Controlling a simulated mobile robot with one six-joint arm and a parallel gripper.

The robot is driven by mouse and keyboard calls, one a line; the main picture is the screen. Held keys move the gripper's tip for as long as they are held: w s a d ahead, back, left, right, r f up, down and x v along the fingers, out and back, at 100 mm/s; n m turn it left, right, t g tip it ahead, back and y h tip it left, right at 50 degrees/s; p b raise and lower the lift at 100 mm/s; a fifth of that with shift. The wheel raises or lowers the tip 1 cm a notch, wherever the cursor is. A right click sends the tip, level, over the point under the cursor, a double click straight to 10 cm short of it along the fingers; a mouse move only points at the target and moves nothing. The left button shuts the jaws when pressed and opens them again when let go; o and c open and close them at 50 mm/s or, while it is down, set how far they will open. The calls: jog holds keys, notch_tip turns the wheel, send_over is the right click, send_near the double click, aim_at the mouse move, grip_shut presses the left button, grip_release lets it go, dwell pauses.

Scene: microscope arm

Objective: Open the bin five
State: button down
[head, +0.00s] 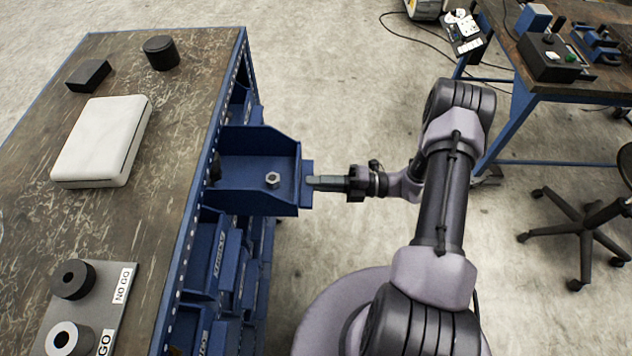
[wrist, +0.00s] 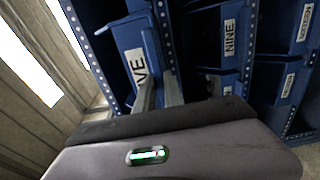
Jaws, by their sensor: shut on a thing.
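Bin five (head: 240,147) is a blue open-topped bin, pulled well out from the rack under the workbench in the head view. A hex nut (head: 272,180) lies inside near its front. My gripper (head: 312,182) is shut on the bin's front handle (head: 307,168), with the arm reaching in from the right. In the wrist view, bin five (wrist: 128,35) carries a white label that shows only "VE"; my fingers (wrist: 158,88) cover the rest of that area.
The workbench top (head: 120,215) holds a white case (head: 102,140), black blocks and a GO/NO GO gauge plate (head: 95,300). Other blue bins sit in the rack, one labelled NINE (wrist: 230,38). Open floor lies right of bin five. A second table (head: 560,85) and a chair (head: 590,215) stand farther right.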

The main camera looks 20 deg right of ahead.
jog(key=c, duration=1.4)
grip_release()
jog(key=shift+c, duration=0.2)
jog(key=shift+d, duration=0.1)
jog(key=p+v, duration=0.2)
jog(key=v, duration=1.5)
jog(key=shift+d, duration=0.1)
